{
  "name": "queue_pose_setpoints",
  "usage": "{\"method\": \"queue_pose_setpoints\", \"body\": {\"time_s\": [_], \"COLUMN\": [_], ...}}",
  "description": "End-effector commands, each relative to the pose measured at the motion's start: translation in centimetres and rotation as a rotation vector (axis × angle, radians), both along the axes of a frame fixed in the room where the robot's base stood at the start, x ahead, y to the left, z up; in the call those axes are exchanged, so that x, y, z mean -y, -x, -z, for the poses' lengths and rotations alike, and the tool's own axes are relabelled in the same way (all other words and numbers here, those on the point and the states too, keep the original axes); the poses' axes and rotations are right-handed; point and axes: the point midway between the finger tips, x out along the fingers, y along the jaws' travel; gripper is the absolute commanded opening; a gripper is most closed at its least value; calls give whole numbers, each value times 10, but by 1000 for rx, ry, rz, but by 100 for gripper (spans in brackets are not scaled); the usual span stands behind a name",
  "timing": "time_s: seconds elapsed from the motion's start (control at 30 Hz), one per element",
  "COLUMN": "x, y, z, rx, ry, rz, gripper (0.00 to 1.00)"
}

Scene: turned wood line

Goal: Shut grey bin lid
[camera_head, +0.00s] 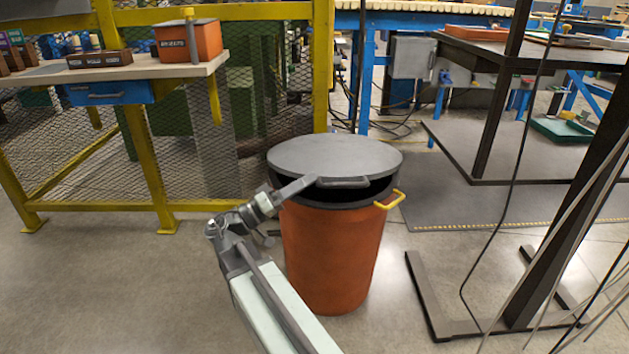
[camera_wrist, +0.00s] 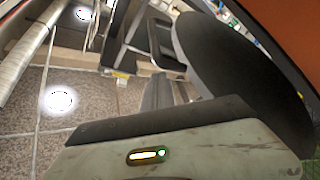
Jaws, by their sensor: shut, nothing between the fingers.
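The bin (camera_head: 335,255) is an orange-red round tub with a dark rim. Its grey lid (camera_head: 325,155) is partly open: a dark gap shows between the lid's front edge and the rim. A grey handle (camera_head: 343,182) sits on the lid's front edge. My gripper (camera_head: 312,181) is shut and empty, at the front left edge of the lid, beside the handle. I cannot tell whether it touches the lid. In the wrist view, a dark grey surface, likely the lid (camera_wrist: 240,75), fills the right side, with the orange bin wall (camera_wrist: 290,25) at the top right corner.
A yellow handle (camera_head: 390,200) sticks out on the bin's right side. A yellow-framed mesh fence (camera_head: 265,80) and a workbench (camera_head: 120,70) stand behind and left. A dark metal stand (camera_head: 520,320) is at right. Floor is clear at left.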

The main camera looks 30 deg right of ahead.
Motion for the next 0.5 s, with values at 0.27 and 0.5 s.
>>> {"method": "queue_pose_setpoints", "body": {"time_s": [0.27, 0.5], "x": [4, 6], "y": [8, 10], "z": [33, 35], "rx": [0, 0], "ry": [0, 0], "rz": [13, 16], "gripper": [0, 0]}}
